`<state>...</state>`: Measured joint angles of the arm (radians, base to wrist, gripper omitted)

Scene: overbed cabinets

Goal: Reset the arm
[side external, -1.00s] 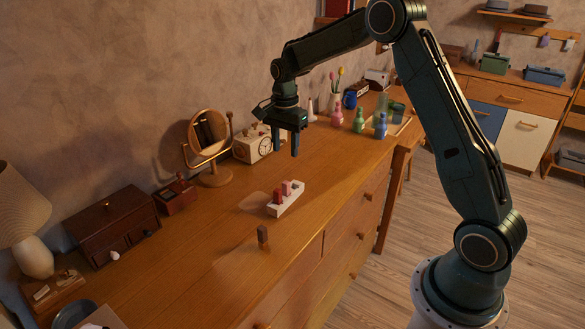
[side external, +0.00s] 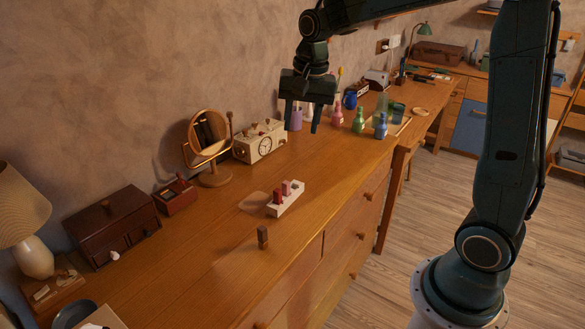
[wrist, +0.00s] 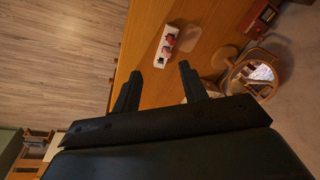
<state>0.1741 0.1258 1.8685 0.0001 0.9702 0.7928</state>
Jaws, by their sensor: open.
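My gripper (side external: 301,116) is open and empty. In the side external view it hangs in the air above the dresser top, in front of the far wall and near the coloured bottles. In the wrist view my gripper (wrist: 157,84) shows two dark fingers spread apart, with nothing between them. A white holder (side external: 289,206) with red and pink pieces in it stands on the dresser (side external: 215,265), well below my gripper. It also shows in the wrist view (wrist: 160,62), beyond the fingertips.
A small brown block (side external: 263,238) stands alone on the dresser. Several bottles, including a green one (side external: 359,120), stand at the far end.

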